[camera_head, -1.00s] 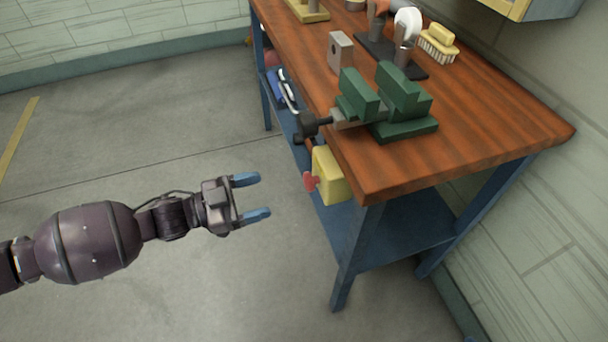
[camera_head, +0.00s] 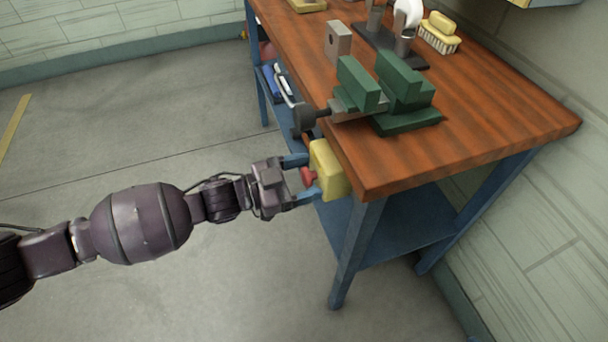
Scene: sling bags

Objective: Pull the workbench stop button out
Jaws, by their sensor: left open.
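The red stop button (camera_head: 308,177) sticks out to the left from its yellow box (camera_head: 329,169). The box is fixed at the front side of the workbench (camera_head: 470,140), just under the top. My left gripper (camera_head: 306,177) is open, with its blue fingertips on either side of the red button, one above and one below in the picture. I cannot tell whether the fingers touch the button. My right gripper is not in view.
A green vise (camera_head: 400,92) stands on the bench top, its dark handle end (camera_head: 304,118) jutting out just above my left gripper. A blue bench leg (camera_head: 355,255) stands below right. A yellow brush (camera_head: 440,33) lies further back. The floor at left is clear.

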